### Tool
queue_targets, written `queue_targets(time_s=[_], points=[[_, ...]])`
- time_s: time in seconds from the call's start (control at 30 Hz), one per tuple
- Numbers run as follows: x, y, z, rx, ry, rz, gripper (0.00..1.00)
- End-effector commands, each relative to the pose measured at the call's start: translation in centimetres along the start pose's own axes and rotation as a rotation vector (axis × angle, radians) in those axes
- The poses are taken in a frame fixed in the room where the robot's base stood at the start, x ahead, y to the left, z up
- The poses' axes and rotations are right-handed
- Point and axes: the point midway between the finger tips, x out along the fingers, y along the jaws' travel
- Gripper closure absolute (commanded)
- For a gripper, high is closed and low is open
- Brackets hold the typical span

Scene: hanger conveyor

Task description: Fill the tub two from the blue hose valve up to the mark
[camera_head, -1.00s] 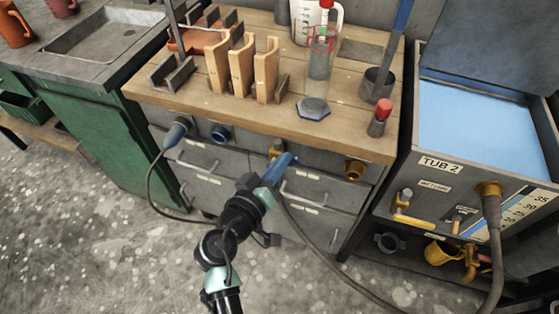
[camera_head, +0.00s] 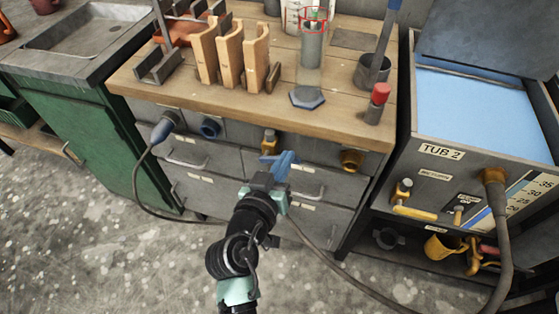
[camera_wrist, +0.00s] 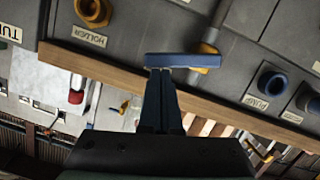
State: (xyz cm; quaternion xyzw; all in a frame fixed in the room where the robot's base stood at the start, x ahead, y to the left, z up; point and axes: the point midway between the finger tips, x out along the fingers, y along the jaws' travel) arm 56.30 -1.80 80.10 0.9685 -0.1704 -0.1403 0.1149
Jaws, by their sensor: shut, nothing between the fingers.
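Tub 2 (camera_head: 402,150) is the grey tank at the right, with a name plate, a level scale (camera_head: 530,196) on its front and pale blue water (camera_head: 470,110) inside. A brass valve (camera_head: 268,140) with a blue lever (camera_head: 280,157) is on the bench front; the lever (camera_wrist: 182,61) lies crosswise in the wrist view. My gripper (camera_head: 276,170) is shut and empty, its fingertips (camera_wrist: 160,72) right at the lever; I cannot tell whether they touch. A dark hose (camera_head: 497,225) runs from the floor to the brass fitting on tub 2. The mark is not readable.
A brass holder ring (camera_head: 352,160) and a blue port (camera_head: 210,128) flank the valve. The bench top (camera_head: 180,98) bears wooden racks, a cylinder and a red-capped bottle (camera_head: 377,98). Drawer handles stick out below.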

Motion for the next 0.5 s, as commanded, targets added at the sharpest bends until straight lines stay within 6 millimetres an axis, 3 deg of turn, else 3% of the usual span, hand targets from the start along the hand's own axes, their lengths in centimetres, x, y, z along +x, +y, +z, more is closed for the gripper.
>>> queue_targets(time_s=[0.1,0.5], points=[[0.2,0.3,1.1,0.087,-0.002,-0.019,1.0],[0.5,0.6,2.0,0.269,-0.002,-0.067,1.0]])
